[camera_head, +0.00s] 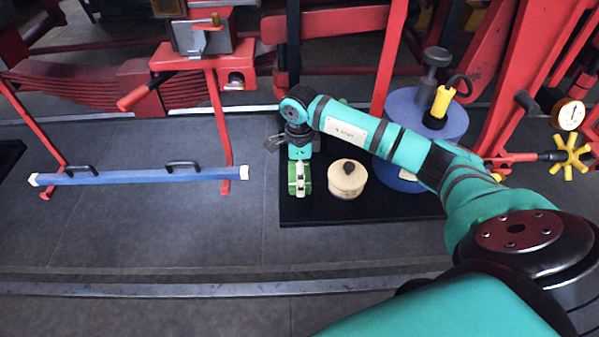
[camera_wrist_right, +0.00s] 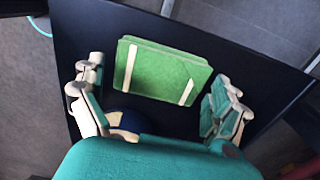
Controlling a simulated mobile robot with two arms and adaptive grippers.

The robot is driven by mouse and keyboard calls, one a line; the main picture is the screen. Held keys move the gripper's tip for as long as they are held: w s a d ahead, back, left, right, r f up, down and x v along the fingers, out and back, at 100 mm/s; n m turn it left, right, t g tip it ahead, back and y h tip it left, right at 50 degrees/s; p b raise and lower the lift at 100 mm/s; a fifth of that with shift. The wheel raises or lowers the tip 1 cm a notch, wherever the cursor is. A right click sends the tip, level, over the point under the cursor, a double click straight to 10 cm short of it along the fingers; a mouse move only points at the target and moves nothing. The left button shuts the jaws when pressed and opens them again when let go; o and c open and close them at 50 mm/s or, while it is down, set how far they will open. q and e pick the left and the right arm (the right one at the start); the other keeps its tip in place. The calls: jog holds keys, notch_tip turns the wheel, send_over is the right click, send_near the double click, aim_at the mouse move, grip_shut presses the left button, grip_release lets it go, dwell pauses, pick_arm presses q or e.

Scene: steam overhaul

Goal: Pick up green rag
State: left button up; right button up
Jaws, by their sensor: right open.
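The green rag (camera_head: 307,184) lies on a black mat (camera_head: 385,209) on the floor, left of a cream pot. In the right wrist view it is a flat folded green rectangle (camera_wrist_right: 160,70) with two cream stripes. My right gripper (camera_head: 299,174) is above the rag, pointing down. In the wrist view its fingers (camera_wrist_right: 157,80) are spread wide, one on each side of the rag, with visible gaps. Nothing is held between them. In the head view the gripper partly covers the rag. My left gripper is not in view.
The cream lidded pot (camera_head: 348,180) stands right of the rag. A blue cylinder (camera_head: 402,108) with a yellow-handled tool (camera_head: 442,101) is behind it, partly hidden by my arm. A blue bar (camera_head: 140,175) with black handles is at left. The floor in front is clear.

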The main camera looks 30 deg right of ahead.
jog(key=shift+f, duration=0.55)
jog(key=c, duration=0.9)
jog(key=shift+r, duration=0.1)
jog(key=shift+r+b, duration=0.35)
jog(key=shift+r, duration=0.05)
notch_tip(320, 180, up, 2)
jog(key=shift+w+r+b, duration=0.1)
jog(key=shift+r+b, duration=0.05)
jog(key=shift+b, duration=0.55)
jog(key=s+a+r+b, duration=0.1)
jog(key=s+a+b, duration=0.3)
jog(key=s+a, duration=0.5)
jog(key=s, duration=0.4)
jog(key=shift+a+r, duration=0.35)
jog(key=shift+r, duration=0.05)
